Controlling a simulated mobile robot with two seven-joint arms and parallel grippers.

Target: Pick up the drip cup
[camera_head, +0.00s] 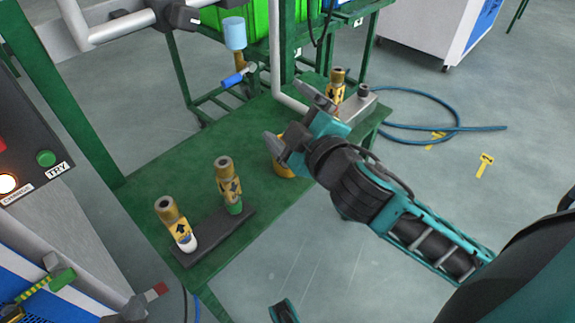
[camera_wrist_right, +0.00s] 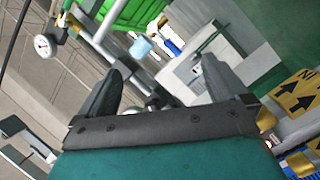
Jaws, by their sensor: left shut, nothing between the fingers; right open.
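A yellow rounded thing (camera_head: 284,166), which may be the drip cup, is on the green bench (camera_head: 150,178). It is largely hidden behind my right gripper (camera_head: 286,112), so its shape and any contact cannot be told. My right gripper is open, with its two fingers apart and nothing visible between them. It also shows open and empty in the right wrist view (camera_wrist_right: 160,88). A light blue cup-like part (camera_head: 235,34) is above a brass fitting at the bench's far side, and it also shows in the wrist view (camera_wrist_right: 142,46). My left gripper is not in view.
Two brass cylinders with arrow labels (camera_head: 229,182) (camera_head: 176,226) stand on a dark strip near the front. Another brass cylinder (camera_head: 337,85) stands behind my right gripper. A control panel (camera_head: 40,135) is at left. A blue hose (camera_head: 440,128) lies on the floor at right.

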